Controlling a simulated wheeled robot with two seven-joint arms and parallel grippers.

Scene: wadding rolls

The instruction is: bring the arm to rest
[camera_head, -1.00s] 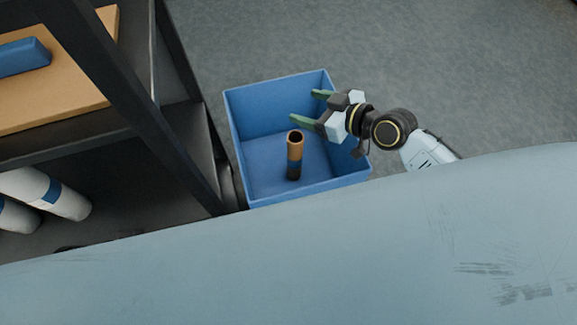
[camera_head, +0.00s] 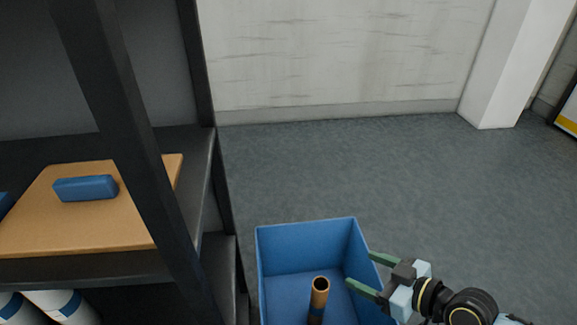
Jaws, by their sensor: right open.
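My right gripper (camera_head: 367,272) comes in from the lower right. Its two green fingers are apart with nothing between them, at the right wall of the blue bin (camera_head: 307,227). A brown tube (camera_head: 319,292) with a hollow top and a blue band stands roughly upright inside the bin, to the left of the fingers and apart from them. The bin's lower part is cut off by the picture's bottom edge. My left gripper is not in view.
A dark shelf rack (camera_head: 150,190) stands at the left, close to the bin. Its board (camera_head: 70,230) carries a blue block (camera_head: 86,188); white rolls (camera_head: 62,305) lie below. Open grey floor (camera_head: 400,170) reaches back to a wall (camera_head: 340,60) and a white pillar (camera_head: 505,60).

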